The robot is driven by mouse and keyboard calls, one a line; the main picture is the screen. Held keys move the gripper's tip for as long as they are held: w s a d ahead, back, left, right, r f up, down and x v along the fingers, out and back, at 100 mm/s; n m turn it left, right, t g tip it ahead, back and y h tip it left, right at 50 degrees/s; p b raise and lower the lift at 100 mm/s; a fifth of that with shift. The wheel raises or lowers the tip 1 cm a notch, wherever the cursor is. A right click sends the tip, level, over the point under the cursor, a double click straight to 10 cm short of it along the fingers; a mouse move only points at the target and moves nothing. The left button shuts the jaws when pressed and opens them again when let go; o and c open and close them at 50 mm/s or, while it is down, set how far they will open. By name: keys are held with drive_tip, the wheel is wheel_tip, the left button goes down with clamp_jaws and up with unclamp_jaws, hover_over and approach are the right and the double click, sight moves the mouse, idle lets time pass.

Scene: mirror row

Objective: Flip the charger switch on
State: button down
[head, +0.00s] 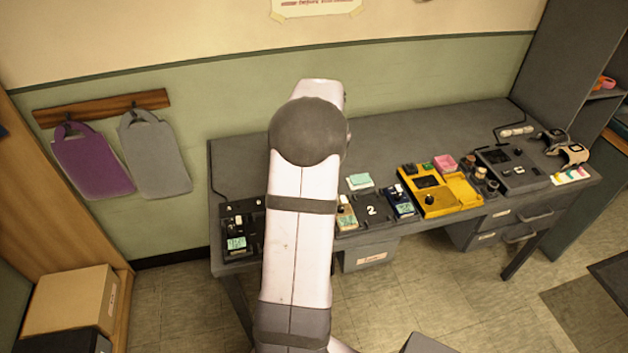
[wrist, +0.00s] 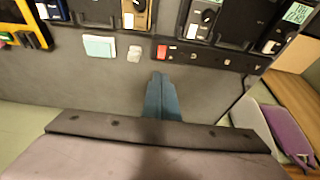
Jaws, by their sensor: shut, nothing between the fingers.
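The dark charger (wrist: 226,58) shows at the top of the wrist view, with devices standing in it. A small red switch (wrist: 162,53) sits at the left end of its front strip. I cannot tell which way the switch is set. My gripper (wrist: 159,77) is shut and empty, its blue fingers together. In that view the fingertips lie just below the switch, over the grey desk top, and look apart from it. In the head view the charger (head: 240,228) is at the desk's left end, partly behind my arm, which also hides the gripper and switch.
A pale green pad (wrist: 99,46) and a small whitish block (wrist: 134,53) lie beside the charger strip. In the head view a yellow tray (head: 462,190) and a dark grey unit (head: 515,168) stand farther right on the desk (head: 400,130). The desk's back strip is mostly clear.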

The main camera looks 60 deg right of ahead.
drive_tip(key=p+x, duration=0.3)
drive_tip(key=x, duration=0.7)
drive_tip(key=shift+s+a, duration=0.15)
drive_tip(key=shift+a, duration=0.05)
drive_tip(key=shift+f, duration=0.55)
drive_tip(key=shift+d+f+b, duration=0.1)
drive_tip(key=shift+f+b, duration=0.25)
drive_tip(key=shift+b, duration=0.1)
drive_tip(key=shift+r, duration=0.2)
drive_tip(key=shift+f, duration=0.1)
drive_tip(key=shift+s+a, duration=0.15)
drive_tip(key=shift+a, duration=0.1)
drive_tip(key=shift+s+a, duration=0.4)
drive_tip(key=shift+a, duration=0.05)
